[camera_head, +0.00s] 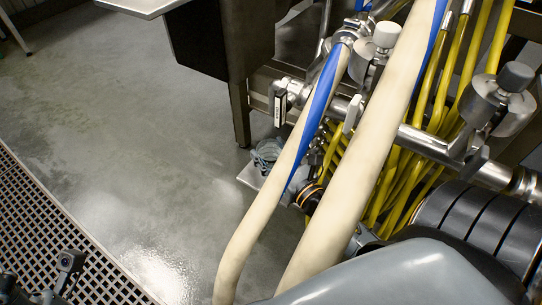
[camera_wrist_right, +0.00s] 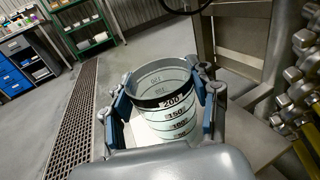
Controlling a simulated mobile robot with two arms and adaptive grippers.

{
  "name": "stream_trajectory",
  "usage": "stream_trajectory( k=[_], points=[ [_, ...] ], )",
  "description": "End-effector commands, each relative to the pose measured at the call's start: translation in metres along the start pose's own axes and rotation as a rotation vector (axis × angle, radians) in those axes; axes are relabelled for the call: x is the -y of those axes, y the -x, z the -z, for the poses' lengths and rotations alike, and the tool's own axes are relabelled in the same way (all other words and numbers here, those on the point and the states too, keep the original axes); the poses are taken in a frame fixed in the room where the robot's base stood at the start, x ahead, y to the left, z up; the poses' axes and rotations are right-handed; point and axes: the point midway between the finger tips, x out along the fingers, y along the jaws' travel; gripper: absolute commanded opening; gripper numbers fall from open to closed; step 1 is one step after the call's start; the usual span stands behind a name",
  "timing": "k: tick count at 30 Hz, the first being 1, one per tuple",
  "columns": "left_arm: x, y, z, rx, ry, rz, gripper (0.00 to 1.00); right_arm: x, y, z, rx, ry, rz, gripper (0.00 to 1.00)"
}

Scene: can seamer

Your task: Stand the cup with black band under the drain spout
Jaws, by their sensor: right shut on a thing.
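The cup with black band (camera_wrist_right: 165,103) is clear, with measuring marks and a dark band near the 200 mark. My right gripper (camera_wrist_right: 166,98) is shut on it, with blue pads on both sides of its wall. The cup looks upright over a metal plate (camera_wrist_right: 247,128); I cannot tell whether its base touches it. In the head view the cup (camera_head: 267,150) appears small beside the pale hoses, above the plate's corner (camera_head: 249,177). I cannot make out the drain spout for certain. Part of my left gripper (camera_head: 68,266) shows at the bottom left, its jaws unclear.
Thick cream hoses (camera_head: 345,180) cross in front of the machine and hide part of my right gripper. Steel pipes with valves (camera_head: 430,145) and yellow hoses (camera_head: 470,80) fill the right. The grey floor (camera_head: 130,130) is open at left, beside a floor grating (camera_head: 50,230).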

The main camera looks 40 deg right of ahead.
Motion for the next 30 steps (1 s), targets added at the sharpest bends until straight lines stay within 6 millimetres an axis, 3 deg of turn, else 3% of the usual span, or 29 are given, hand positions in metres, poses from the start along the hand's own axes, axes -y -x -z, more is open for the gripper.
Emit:
stream_trajectory(
  k=[11,12,15,27,30],
  points=[
    [0.0,0.002,-0.002,-0.001,-0.001,-0.003,0.4,0.0,0.0,0.004,0.0,0.0,0.0,0.3],
    [0.0,-0.001,-0.001,-0.006,-0.001,-0.005,0.4,0.0,0.0,0.003,0.0,0.0,0.0,0.67],
    [0.0,-0.002,-0.001,-0.01,-0.001,-0.006,0.4,0.0,0.0,0.003,0.0,0.0,0.0,0.82],
    [0.0,-0.006,0.001,-0.01,-0.001,-0.005,0.4,0.0,0.001,-0.003,0.0,0.001,0.0,0.82],
    [0.0,0.003,0.0,0.002,0.0,0.001,0.4,0.001,0.014,0.002,-0.002,-0.003,0.003,0.82]
  ],
)
